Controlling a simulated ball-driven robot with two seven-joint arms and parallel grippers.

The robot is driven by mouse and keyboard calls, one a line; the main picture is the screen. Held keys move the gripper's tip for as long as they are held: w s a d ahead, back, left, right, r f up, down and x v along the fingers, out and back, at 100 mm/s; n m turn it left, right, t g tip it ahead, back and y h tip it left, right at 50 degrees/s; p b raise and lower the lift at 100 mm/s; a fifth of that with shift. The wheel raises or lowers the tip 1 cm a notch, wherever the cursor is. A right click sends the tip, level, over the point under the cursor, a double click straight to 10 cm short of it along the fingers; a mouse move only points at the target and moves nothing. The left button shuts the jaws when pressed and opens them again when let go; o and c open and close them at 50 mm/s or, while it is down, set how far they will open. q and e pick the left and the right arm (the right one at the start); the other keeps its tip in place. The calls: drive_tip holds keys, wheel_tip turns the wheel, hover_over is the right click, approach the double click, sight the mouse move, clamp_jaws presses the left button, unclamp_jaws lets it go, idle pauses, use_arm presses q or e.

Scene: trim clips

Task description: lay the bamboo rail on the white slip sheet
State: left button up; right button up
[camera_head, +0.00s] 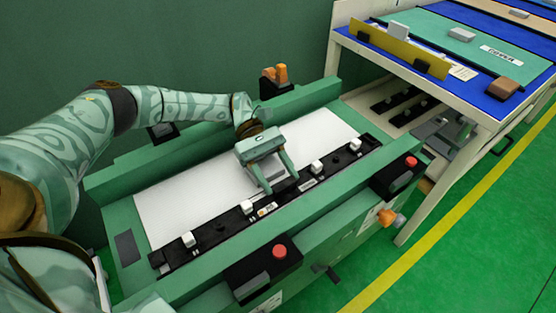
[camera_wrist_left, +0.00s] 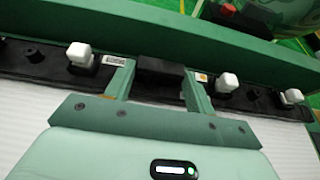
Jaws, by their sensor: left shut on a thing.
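The white slip sheet (camera_head: 190,195) lies flat in the green bench; it also shows in the left wrist view (camera_wrist_left: 30,108). A long black rail (camera_head: 226,224) with several white clips and dark knobs lies along the sheet's near edge. An olive-yellow rail (camera_head: 402,50) stands on the table at upper right; which of the two is the bamboo rail I cannot tell for sure. My left gripper (camera_head: 279,184) is over the black rail's middle. In the left wrist view its fingers are shut on a black block (camera_wrist_left: 160,69) at that rail. My right gripper is out of view.
The bench's raised green front wall (camera_wrist_left: 230,62) runs close beyond the black rail. Boxes with red buttons (camera_head: 279,251) (camera_head: 411,161) sit at the front. An orange-topped device (camera_head: 275,77) stands behind the bench. The slip sheet is bare on both sides of my gripper.

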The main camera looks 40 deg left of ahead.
sight(273, 200)
use_arm(q)
drive_tip(key=shift+f, duration=0.15)
drive_tip(key=o, duration=1.3)
wheel_tip(273, 200, up, 3)
drive_tip(key=shift+w+r+p, duration=0.1)
drive_tip(key=shift+p, duration=0.55)
drive_tip(key=s+d+r+p, duration=0.2)
drive_tip(key=s+r, duration=0.1)
drive_tip(key=s, duration=0.1)
drive_tip(key=s+d+r+p, duration=0.2)
drive_tip(key=s+r+p, duration=0.1)
drive_tip(key=s, duration=0.1)
drive_tip(key=s+d+r+p, duration=0.2)
drive_tip(key=s+r+p, duration=0.1)
drive_tip(key=s+r, duration=0.1)
drive_tip(key=shift+s+d, duration=0.2)
drive_tip(key=shift+s, duration=0.1)
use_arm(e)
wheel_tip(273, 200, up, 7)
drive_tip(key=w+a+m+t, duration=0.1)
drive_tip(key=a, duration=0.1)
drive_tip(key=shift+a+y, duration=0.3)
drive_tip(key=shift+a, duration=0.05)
use_arm(q)
drive_tip(key=shift+s+f, duration=0.1)
drive_tip(key=shift+f, duration=0.05)
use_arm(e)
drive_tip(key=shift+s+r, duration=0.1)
